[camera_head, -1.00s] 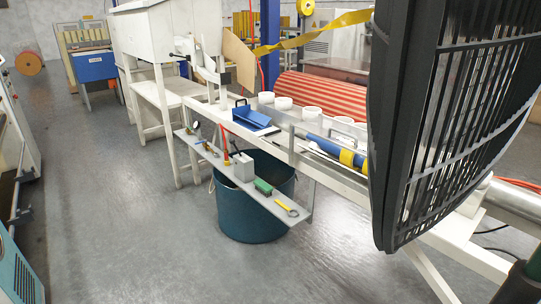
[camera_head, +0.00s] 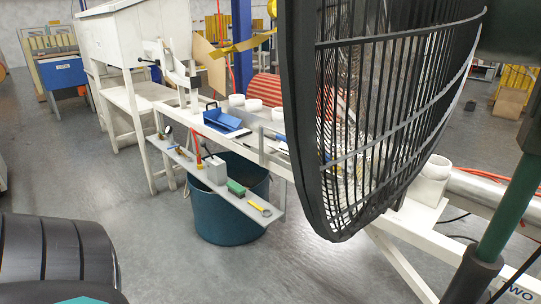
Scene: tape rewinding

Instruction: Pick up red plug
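A thin red upright object (camera_head: 196,147) stands at the narrow shelf below the white bench, left of a grey block. It is too small to tell if it is the red plug, and I see no other clear red plug. Neither of my grippers can be made out in the head view. A dark ribbed rounded shape fills the lower left corner; I cannot tell what it is.
A large black fan cage (camera_head: 385,120) blocks the right middle. The shelf (camera_head: 240,205) holds a grey block (camera_head: 215,170), a green block (camera_head: 236,187) and a yellow-handled tool (camera_head: 260,208). A teal bin (camera_head: 225,225) stands beneath. Floor at left centre is free.

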